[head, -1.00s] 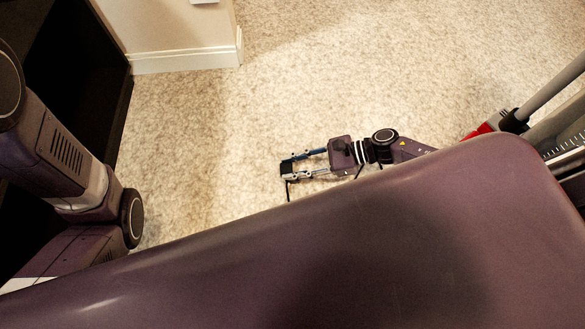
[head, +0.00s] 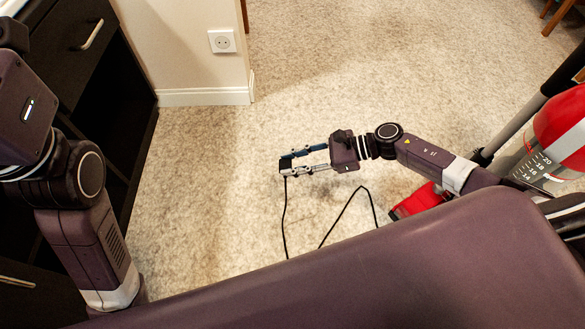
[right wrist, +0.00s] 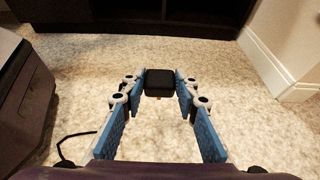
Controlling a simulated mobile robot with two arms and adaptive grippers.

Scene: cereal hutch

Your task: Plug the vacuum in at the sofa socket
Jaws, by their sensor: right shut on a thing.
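My right gripper (head: 287,166) is shut on a black plug (right wrist: 160,83), which shows between its fingertips in the right wrist view. A thin black cord (head: 285,215) hangs from the plug and loops over the carpet. The red and grey vacuum (head: 563,125) stands at the right in the head view, partly cut off by the frame. A white wall socket (head: 222,41) is on the end wall at the top, beyond and to the left of my right gripper, with a clear gap between them. My left arm shows at the left; its gripper fingers are not visible.
A black cabinet (head: 92,35) with drawers stands at the left beside the wall. A white baseboard (head: 205,97) runs below the socket. Wooden furniture legs (head: 558,16) show at the top right. Carpet (head: 330,70) between the wall and the vacuum is clear.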

